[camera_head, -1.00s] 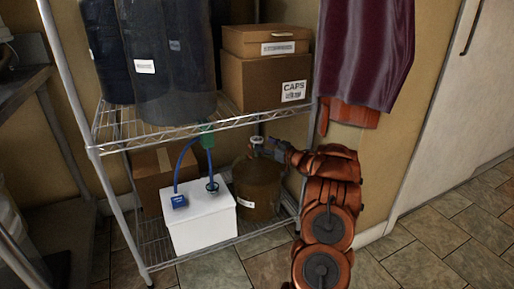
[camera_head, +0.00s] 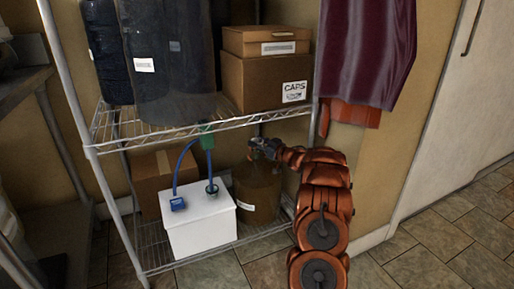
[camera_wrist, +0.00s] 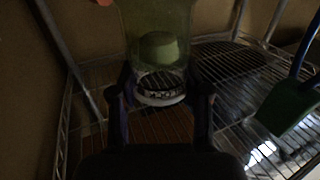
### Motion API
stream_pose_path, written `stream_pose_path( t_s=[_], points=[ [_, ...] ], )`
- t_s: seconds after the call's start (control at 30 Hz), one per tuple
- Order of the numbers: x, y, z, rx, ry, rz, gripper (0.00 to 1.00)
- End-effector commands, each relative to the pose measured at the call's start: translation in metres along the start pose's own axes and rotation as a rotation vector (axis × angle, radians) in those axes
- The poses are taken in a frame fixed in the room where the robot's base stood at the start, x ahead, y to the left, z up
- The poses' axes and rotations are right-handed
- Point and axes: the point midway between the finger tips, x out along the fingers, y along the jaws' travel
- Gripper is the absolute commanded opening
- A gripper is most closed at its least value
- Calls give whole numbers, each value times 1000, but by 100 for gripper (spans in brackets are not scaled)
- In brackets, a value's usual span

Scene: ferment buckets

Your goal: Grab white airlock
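The white airlock (camera_wrist: 160,98) shows in the dark wrist view as a clear greenish cup with a green dome inside and a white ringed, slotted end. My gripper (camera_wrist: 160,92) has one finger on each side of that white end. The fingers lie very close to it, but firm contact cannot be made out. In the head view my gripper (camera_head: 262,149) is at the top of the brown bucket (camera_head: 258,190) on the lower shelf. There it hides most of the airlock.
A white box (camera_head: 203,228) with blue tubing stands just left of the bucket. A green piece (camera_head: 207,139) hangs near the upper wire shelf (camera_head: 165,134), close above. Cartons (camera_head: 265,82) and dark containers stand on that shelf. Tiled floor is open at right.

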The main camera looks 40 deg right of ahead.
Motion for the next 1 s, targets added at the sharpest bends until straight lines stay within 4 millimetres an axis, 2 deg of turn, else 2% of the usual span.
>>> stream_pose_path(
  t_s=[0.03, 0.17, 0.47, 0.93, 1.0],
  points=[
    [0, 0, 0, 0, 0, 0, 36],
    [0, 0, 0, 0, 0, 0, 23],
    [0, 0, -2, 0, 0, -1, 23],
    [10, -11, -41, -1, 0, -18, 23],
    [7, -15, -42, 2, 0, -21, 23]
  ],
)
